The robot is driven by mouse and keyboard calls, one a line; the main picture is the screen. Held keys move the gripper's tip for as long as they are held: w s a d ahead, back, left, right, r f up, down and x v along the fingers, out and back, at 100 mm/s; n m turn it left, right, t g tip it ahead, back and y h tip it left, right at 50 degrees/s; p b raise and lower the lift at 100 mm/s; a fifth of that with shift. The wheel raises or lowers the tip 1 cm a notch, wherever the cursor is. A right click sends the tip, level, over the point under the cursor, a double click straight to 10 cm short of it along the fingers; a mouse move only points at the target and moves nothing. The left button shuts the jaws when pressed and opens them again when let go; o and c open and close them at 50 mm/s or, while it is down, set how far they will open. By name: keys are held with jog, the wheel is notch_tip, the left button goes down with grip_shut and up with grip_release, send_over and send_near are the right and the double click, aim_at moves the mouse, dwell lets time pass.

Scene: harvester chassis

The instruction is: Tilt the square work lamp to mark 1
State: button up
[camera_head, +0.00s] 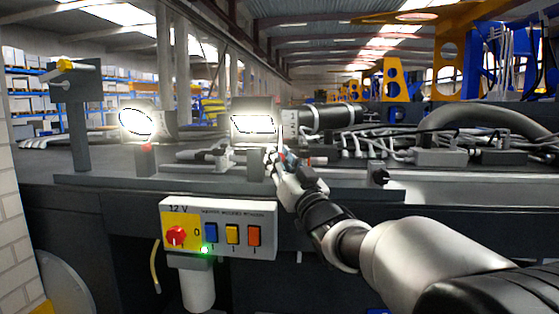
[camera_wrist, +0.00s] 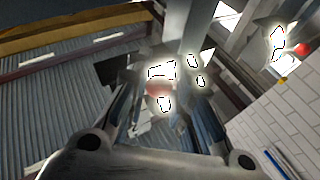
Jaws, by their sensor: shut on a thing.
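The square work lamp (camera_head: 254,125) is lit and stands on the dark deck, its bright face towards the body camera. A small pale plate (camera_head: 290,122) with dark marks stands just right of it; I cannot read the marks. My gripper (camera_head: 280,158) reaches up from the lower right to the lamp's lower right side. In the wrist view my gripper's fingers (camera_wrist: 161,98) close around a reddish part (camera_wrist: 157,89) in the lamp's glare. The fingers and glare hide the exact grip and the lamp's exact tilt.
A lit round lamp (camera_head: 137,122) stands to the left, and a grey post (camera_head: 77,135) farther left. A 12 V switch box (camera_head: 218,228) with a green light hangs on the front below. Cables and a connector block (camera_head: 440,157) lie to the right.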

grip_shut()
